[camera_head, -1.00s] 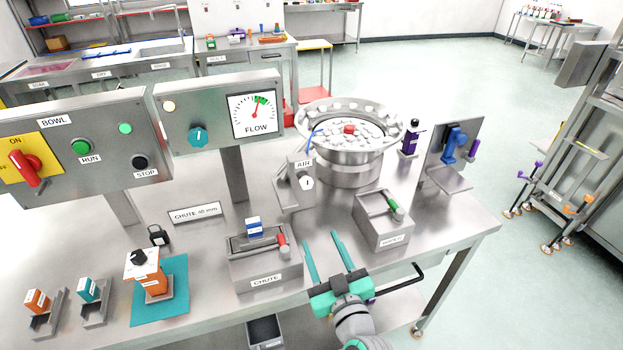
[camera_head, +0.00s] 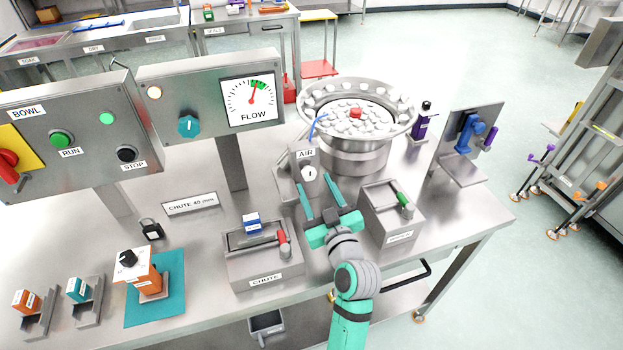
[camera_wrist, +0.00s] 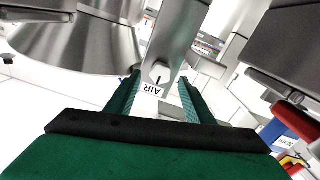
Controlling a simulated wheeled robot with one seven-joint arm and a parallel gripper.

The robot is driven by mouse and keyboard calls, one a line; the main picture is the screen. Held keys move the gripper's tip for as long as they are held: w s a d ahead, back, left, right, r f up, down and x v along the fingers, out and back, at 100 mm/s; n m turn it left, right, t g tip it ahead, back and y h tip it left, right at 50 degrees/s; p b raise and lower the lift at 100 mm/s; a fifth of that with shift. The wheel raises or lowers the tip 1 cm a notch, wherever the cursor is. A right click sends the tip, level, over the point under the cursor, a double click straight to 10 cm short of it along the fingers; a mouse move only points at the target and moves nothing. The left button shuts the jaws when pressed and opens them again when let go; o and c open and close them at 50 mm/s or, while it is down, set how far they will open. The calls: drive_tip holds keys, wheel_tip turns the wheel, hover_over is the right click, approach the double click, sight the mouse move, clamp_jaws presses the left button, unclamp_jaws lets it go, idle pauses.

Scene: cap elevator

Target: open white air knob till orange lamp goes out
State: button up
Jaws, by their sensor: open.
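The white air knob (camera_head: 309,174) is on the front of a grey metal post with an AIR label (camera_head: 306,153). In the wrist view the round knob (camera_wrist: 160,72) with a dark mark lies between my fingertips in the picture. My gripper (camera_head: 315,181) is open and empty, its teal fingers pointing at the post. The fingers also show in the wrist view (camera_wrist: 159,82). I cannot tell whether they touch the knob.
A bowl feeder (camera_head: 357,155) full of white caps stands behind the post. The CHUTE box (camera_head: 262,268) with a red handle is at left. A teal knob (camera_head: 189,126) sits beside the gauge.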

sight(310, 177)
drive_tip(key=shift+x, duration=1.85)
drive_tip(key=shift+w+a, duration=0.1)
drive_tip(key=c, duration=1)
drive_tip(key=shift+m, duration=0.3)
drive_tip(key=shift+c, duration=0.2)
drive_tip(key=m, duration=0.4)
drive_tip(key=shift+m, duration=1.3)
drive_tip(key=o, duration=1)
drive_tip(key=shift+o, duration=0.2)
drive_tip(key=shift+s, duration=0.2)
